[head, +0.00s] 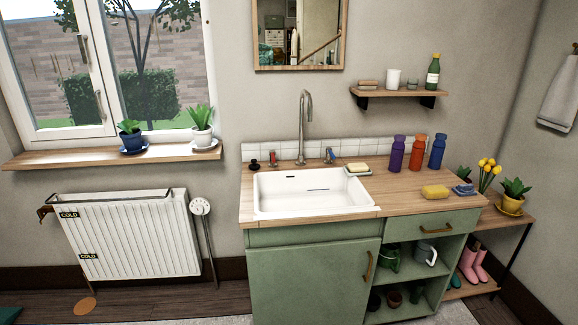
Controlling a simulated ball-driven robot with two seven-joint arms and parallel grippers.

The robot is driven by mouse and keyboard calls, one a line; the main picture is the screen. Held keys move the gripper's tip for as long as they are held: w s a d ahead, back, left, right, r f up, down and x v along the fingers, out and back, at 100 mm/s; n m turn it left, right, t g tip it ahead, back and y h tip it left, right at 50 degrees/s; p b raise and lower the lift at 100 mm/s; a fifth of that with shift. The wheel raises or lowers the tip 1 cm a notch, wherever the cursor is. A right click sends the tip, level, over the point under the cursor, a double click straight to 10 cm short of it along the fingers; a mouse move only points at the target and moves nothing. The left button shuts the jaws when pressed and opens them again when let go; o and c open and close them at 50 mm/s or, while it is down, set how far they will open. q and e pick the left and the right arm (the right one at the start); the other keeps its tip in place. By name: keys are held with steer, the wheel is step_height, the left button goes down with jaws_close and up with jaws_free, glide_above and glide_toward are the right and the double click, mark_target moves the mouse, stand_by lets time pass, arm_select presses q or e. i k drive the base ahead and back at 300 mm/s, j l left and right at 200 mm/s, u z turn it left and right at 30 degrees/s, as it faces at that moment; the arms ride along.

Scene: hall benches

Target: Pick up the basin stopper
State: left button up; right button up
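A small black stopper (254,164) with a knob-like top sits on the wooden counter (400,190), at its back left corner. It stands just left of the red-marked tap handle, beside the white basin (312,192). The basin looks empty, with a dark slot in its back wall. Neither of my grippers shows in the head view.
A tall tap (304,125) rises behind the basin, between a red (273,159) and a blue handle (329,155). Soap (357,168), three bottles (417,152) and a yellow sponge (435,191) stand to the right. A radiator (130,235) is at left. Floor before the cabinet looks clear.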

mark_target(254, 166)
steer(key=i+j+z, duration=0.15)
steer(key=j+z, duration=0.2)
steer(key=i+j+z, duration=0.1)
steer(key=j+z, duration=0.6)
steer(key=i+l, duration=0.05)
